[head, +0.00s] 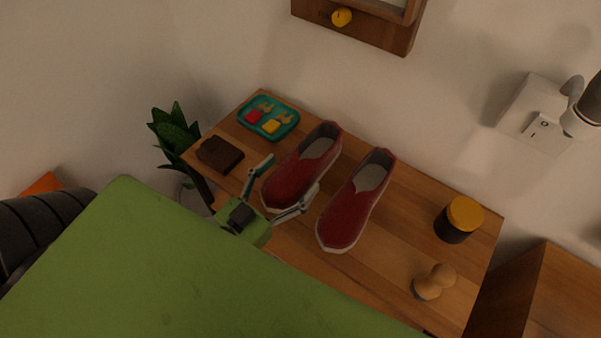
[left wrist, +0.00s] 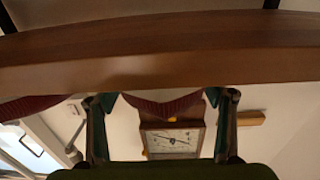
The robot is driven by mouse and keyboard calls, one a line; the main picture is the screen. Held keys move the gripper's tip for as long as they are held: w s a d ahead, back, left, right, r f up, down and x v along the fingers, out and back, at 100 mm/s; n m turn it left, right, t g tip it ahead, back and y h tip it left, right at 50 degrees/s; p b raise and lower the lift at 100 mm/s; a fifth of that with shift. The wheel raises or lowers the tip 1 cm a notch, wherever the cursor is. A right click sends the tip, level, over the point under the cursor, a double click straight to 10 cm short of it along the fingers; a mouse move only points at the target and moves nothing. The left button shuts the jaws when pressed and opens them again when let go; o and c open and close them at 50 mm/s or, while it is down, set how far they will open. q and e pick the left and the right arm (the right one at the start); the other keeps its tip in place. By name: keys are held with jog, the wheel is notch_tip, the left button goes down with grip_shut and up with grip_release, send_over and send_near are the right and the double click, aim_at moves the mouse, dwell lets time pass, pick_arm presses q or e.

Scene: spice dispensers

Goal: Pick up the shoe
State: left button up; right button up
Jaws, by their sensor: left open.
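Two red slip-on shoes with pale soles stand side by side on the wooden table, the left shoe (head: 300,175) and the right shoe (head: 348,212). My left gripper (head: 291,178) is open at the toe end of the left shoe, with one finger on each side of it in the head view. In the left wrist view, part of a red shoe (left wrist: 165,106) shows between the spread fingers, partly hidden by the table edge (left wrist: 160,55). I cannot tell whether the fingers touch the shoe. My right gripper is not in view.
A teal tray (head: 291,124) with small pieces and a dark brown block (head: 219,154) lie left of the shoes. A yellow-lidded jar (head: 459,220) and a brown rounded object (head: 435,282) stand to the right. A plant (head: 174,132) is beside the table, and a wall clock (left wrist: 172,141) hangs behind.

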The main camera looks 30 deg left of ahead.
pick_arm(q)
jog(key=w, duration=0.2)
jog(key=shift+w+d+f, duration=0.15)
jog(key=shift+w+d, duration=0.05)
jog(key=shift+w, duration=0.15)
jog(key=c, duration=1.4)
